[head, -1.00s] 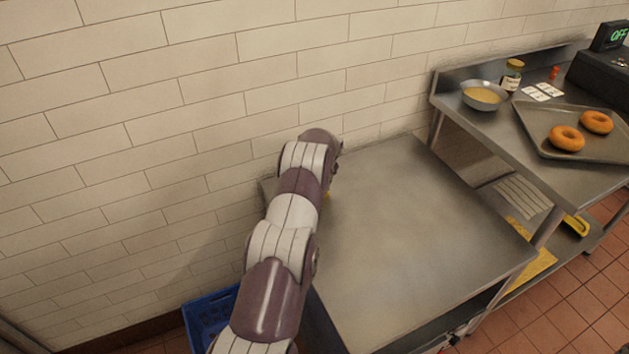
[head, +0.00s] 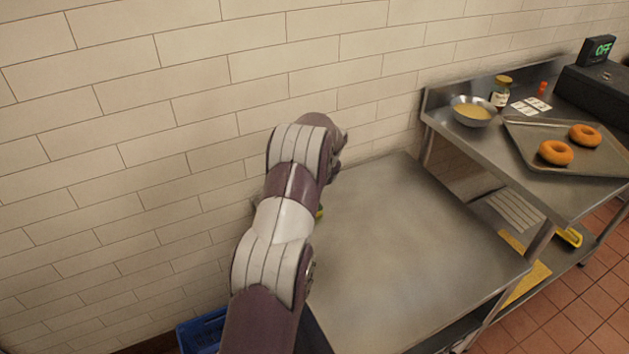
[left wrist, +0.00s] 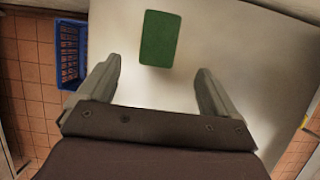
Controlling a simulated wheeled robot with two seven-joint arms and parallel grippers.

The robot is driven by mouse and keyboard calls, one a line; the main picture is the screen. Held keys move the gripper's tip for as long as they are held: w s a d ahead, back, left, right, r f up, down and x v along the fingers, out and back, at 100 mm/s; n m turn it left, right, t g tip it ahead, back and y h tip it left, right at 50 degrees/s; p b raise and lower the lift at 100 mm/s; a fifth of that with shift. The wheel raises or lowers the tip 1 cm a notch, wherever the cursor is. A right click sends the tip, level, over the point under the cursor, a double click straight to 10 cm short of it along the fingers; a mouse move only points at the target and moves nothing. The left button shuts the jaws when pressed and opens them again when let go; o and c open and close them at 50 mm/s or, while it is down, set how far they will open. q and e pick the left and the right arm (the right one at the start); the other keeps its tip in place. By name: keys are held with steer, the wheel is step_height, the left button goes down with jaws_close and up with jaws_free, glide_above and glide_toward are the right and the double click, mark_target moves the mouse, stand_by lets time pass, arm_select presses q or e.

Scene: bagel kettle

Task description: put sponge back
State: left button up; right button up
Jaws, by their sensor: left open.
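The sponge shows its green face (left wrist: 160,38) in the left wrist view, on the pale worktop, which is the metal table (head: 400,250) in the head view. It lies just ahead of my left gripper (left wrist: 157,76), roughly centred between the fingertips and apart from them. The gripper is open and empty. In the head view only a small yellow-green edge of the sponge (head: 319,213) shows beside my left arm. That arm hides the rest of the sponge and my left gripper. My right gripper is not in view.
A blue crate (head: 203,334) stands on the floor by the wall, left of the table. On the right, a higher metal counter holds a bowl (head: 474,112), a jar (head: 501,93) and a tray (head: 602,163) with two bagels. Most of the table is bare.

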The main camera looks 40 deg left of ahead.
arm_select(q)
steer(key=s+d+r+n+h, duration=0.1)
steer(key=s+d+r+n, duration=0.3)
steer(key=d, duration=0.5)
steer(key=s+d+r+n+h, duration=0.1)
steer(key=s+d+r+n, duration=0.1)
steer(key=s+d+n, duration=0.45)
steer(key=s+d+n+h, duration=0.1)
steer(key=s+d+n, duration=0.5)
steer(key=s, duration=0.2)
steer(key=s+d+n, duration=0.6)
steer(key=s+n, duration=0.1)
steer(key=s, duration=0.2)
steer(key=shift+s+d+g+h, duration=0.2)
steer(key=shift+g+h, duration=0.1)
steer(key=shift+h, duration=0.1)
